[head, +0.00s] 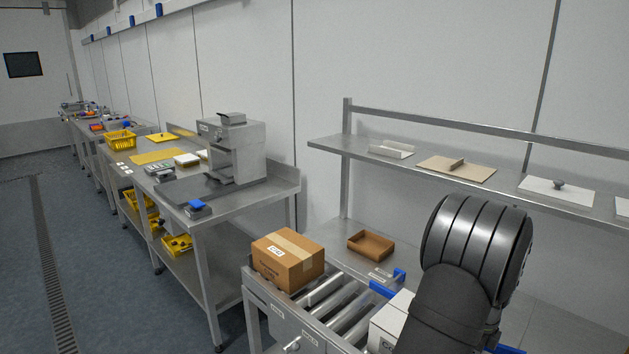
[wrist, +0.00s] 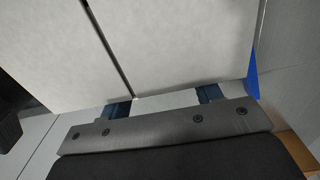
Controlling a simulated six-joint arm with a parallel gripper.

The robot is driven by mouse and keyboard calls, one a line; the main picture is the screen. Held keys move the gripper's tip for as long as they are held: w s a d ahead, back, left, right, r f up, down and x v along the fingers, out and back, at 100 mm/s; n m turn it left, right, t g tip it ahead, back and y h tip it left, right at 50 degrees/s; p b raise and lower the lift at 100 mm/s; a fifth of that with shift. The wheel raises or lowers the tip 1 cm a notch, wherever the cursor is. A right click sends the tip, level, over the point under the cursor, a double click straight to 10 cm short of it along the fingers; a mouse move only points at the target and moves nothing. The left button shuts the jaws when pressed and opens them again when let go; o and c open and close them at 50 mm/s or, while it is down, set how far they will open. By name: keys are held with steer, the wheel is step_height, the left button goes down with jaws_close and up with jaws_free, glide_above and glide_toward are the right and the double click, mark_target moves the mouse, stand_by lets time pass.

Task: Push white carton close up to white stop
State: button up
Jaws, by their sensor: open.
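The white carton (head: 388,322) stands on the roller conveyor in the head view, its right side hidden behind my dark arm. In the wrist view a pale carton surface (wrist: 190,50) with a dark slit fills the upper part, just beyond my gripper (wrist: 163,101). My gripper's two bluish fingertips are apart, with nothing seen held between them. I cannot tell whether they touch the carton. My gripper is hidden in the head view.
A brown taped carton (head: 288,259) stands at the conveyor's left end, with bare rollers (head: 335,297) between it and the white carton. Blue parts (head: 383,289) sit at the conveyor's far edge. An open brown tray (head: 371,244) lies behind. A steel shelf (head: 330,148) runs above.

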mark_target(395, 299)
steer(key=shift+w+a, duration=1.55)
steer(key=shift+w, duration=0.05)
steer(key=shift+w+a, duration=3.45)
steer(key=shift+w, duration=0.2)
steer(key=shift+w+a, duration=2.85)
steer(key=shift+w, duration=0.25)
steer(key=shift+s+d+r, duration=0.1)
steer(key=shift+s+d, duration=0.65)
steer(key=shift+r, duration=4.95)
steer(key=shift+f, duration=0.1)
